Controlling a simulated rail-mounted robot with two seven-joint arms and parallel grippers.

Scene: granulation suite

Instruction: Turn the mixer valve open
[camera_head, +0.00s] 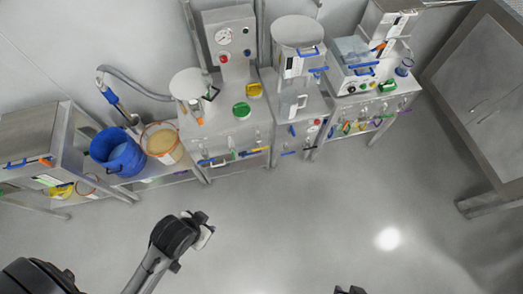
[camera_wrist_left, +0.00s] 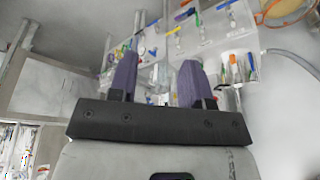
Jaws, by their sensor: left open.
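Several steel machines stand along the back wall in the head view. One has a round steel drum (camera_head: 298,32) with a blue lever (camera_head: 318,70) at its lower right side. Which fitting is the mixer valve, I cannot tell for sure. My left gripper (camera_head: 205,232) is over open floor, in front of and apart from the machines. In the left wrist view its two purple fingers (camera_wrist_left: 155,80) are spread, with nothing held between them. A small dark part at the bottom edge, perhaps my right gripper (camera_head: 349,290), barely shows; its fingers cannot be made out.
A blue bucket (camera_head: 118,152) and an orange-rimmed tub of tan powder (camera_head: 162,143) stand at the left. A gauge panel (camera_head: 232,42) and a blue-handled box machine (camera_head: 360,68) line the wall. A steel cabinet (camera_head: 482,80) is at the right. The middle floor is clear.

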